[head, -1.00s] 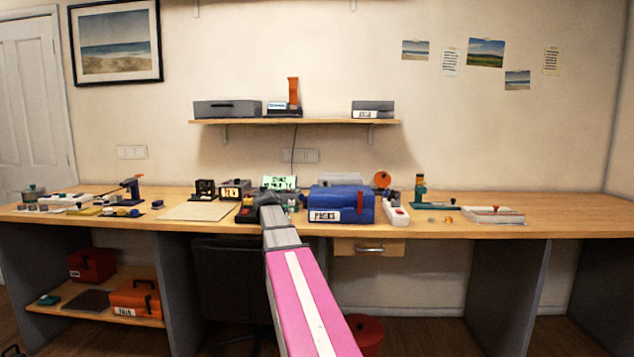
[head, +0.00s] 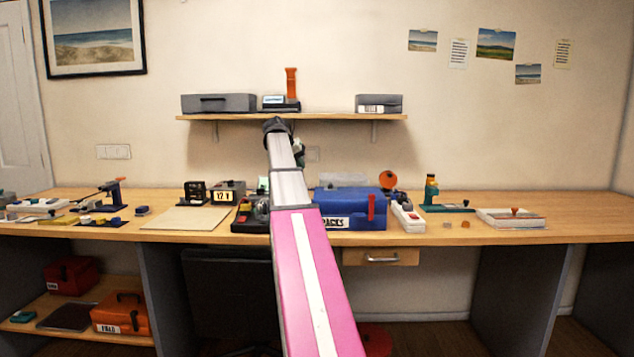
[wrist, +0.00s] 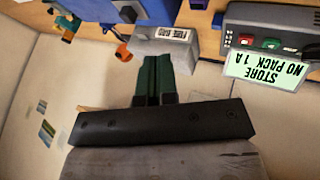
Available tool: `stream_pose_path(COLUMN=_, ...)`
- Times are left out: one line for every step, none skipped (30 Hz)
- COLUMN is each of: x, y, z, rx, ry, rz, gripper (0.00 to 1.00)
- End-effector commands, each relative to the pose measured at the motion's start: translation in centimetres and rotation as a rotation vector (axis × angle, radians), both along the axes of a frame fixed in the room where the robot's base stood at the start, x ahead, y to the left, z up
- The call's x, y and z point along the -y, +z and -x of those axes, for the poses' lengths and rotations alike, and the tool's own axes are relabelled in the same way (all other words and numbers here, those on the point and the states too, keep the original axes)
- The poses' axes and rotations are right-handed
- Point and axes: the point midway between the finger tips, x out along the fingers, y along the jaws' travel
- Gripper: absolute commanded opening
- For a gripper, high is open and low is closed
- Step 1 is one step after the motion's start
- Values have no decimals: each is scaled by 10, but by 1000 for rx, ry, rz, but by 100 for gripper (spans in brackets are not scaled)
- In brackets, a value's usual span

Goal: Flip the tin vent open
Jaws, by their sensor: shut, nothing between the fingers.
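No part is plainly readable as the tin vent. A grey box (wrist: 165,48) with a white label shows upside down in the wrist view, just past my fingertips; its pale top also shows behind the blue case in the head view (head: 342,180). An orange round piece (wrist: 123,53) shows beside it in the wrist view; an orange disc (head: 388,180) stands right of the blue case in the head view. My gripper (wrist: 155,58) is shut and empty, its dark green fingers together. Whether the fingertips touch the grey box cannot be told. In the head view my wrist mostly hides the gripper.
The blue case (head: 350,208) with a red latch stands on the bench near my arm. A lit display (wrist: 265,72) reads "STORE NO PACK 1 A". The shelf (head: 310,117) is just behind my raised wrist.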

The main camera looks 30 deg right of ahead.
Motion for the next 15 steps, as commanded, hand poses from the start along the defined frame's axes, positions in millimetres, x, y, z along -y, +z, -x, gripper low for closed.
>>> stream_pose_path(x=0, y=0, z=0, rx=0, ry=-1, rz=1, gripper=0)
stream_pose_path(x=0, y=0, z=0, rx=0, ry=-1, rz=1, gripper=0)
stream_pose_path(x=0, y=0, z=0, rx=0, ry=-1, rz=1, gripper=0)
stream_pose_path(x=0, y=0, z=0, rx=0, ry=0, rz=1, gripper=0)
stream_pose_path(x=0, y=0, z=0, rx=0, ry=0, rz=0, gripper=0)
stream_pose_path(x=0, y=0, z=0, rx=0, ry=0, rz=0, gripper=0)
stream_pose_path(x=0, y=0, z=0, rx=0, ry=0, rz=0, gripper=0)
stream_pose_path(x=0, y=0, z=0, rx=0, ry=0, rz=0, gripper=0)
stream_pose_path(x=0, y=0, z=0, rx=0, ry=0, rz=0, gripper=0)
stream_pose_path(x=1, y=-1, z=0, rx=0, ry=0, rz=0, gripper=0)
stream_pose_path(x=1, y=-2, z=0, rx=0, ry=0, rz=0, gripper=0)
stream_pose_path(x=3, y=-3, z=0, rx=0, ry=0, rz=0, gripper=0)
stream_pose_path(x=4, y=-5, z=0, rx=0, ry=0, rz=0, gripper=0)
stream_pose_path(x=6, y=-7, z=0, rx=0, ry=0, rz=1, gripper=0)
stream_pose_path(x=9, y=-11, z=-1, rx=0, ry=0, rz=1, gripper=0)
